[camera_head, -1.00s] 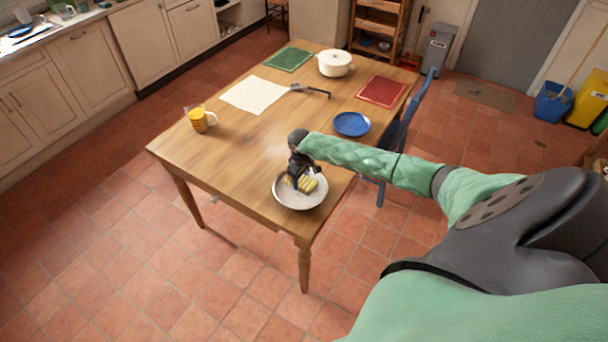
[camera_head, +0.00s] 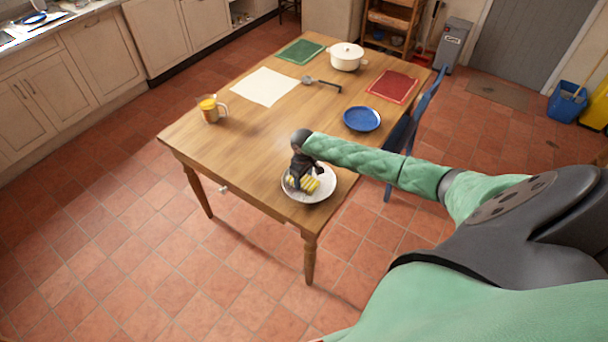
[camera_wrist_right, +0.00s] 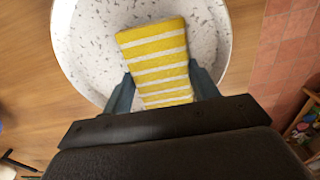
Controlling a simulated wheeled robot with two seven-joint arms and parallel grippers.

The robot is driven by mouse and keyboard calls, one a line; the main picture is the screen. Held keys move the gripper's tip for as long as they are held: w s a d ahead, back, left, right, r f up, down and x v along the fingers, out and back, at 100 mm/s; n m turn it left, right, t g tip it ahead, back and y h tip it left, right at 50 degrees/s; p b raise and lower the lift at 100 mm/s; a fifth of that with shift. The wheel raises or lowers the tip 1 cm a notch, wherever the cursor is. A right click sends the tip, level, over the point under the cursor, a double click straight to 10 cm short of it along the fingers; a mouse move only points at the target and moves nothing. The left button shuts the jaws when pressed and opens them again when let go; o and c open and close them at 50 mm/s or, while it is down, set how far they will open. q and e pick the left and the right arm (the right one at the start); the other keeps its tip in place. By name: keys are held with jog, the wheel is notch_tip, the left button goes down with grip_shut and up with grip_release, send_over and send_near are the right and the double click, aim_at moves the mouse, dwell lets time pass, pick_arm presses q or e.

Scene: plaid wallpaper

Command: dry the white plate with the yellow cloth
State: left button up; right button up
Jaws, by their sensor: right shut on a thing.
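The white plate (camera_head: 322,193) lies at the near corner of the wooden table. In the right wrist view the plate (camera_wrist_right: 85,45) is pale with grey-brown specks. My right gripper (camera_head: 303,180) is over the plate, shut on the yellow cloth (camera_head: 311,185), which is a folded pad with white stripes. In the right wrist view the cloth (camera_wrist_right: 158,60) sits between the two fingers and covers part of the plate. I cannot tell how firmly it touches the plate. My left gripper is not in view.
On the table (camera_head: 235,150) are a blue plate (camera_head: 362,119), a red mat (camera_head: 393,87), a white pot (camera_head: 346,57), a green mat (camera_head: 300,51), a white sheet (camera_head: 264,87), a dark utensil (camera_head: 322,83) and an orange-filled jug (camera_head: 210,109). A blue chair (camera_head: 408,130) stands at the right side.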

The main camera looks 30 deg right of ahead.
aim_at(314, 180)
jog(key=shift+s+d, duration=0.25)
jog(key=shift+s, duration=0.35)
jog(key=shift+s+d, duration=0.2)
jog(key=shift+s, duration=0.35)
jog(key=shift+s+d, duration=0.15)
jog(key=shift+d, duration=0.95)
jog(key=shift+w+d+b, duration=0.35)
jog(key=shift+w+d, duration=0.35)
jog(key=shift+w, duration=0.2)
jog(key=shift+w+a, duration=0.2)
jog(key=shift+w, duration=0.35)
jog(key=shift+w+a, duration=0.2)
jog(key=shift+w, duration=0.35)
jog(key=shift+a, duration=0.55)
jog(key=shift+w+a, duration=0.15)
jog(key=shift+a, duration=0.45)
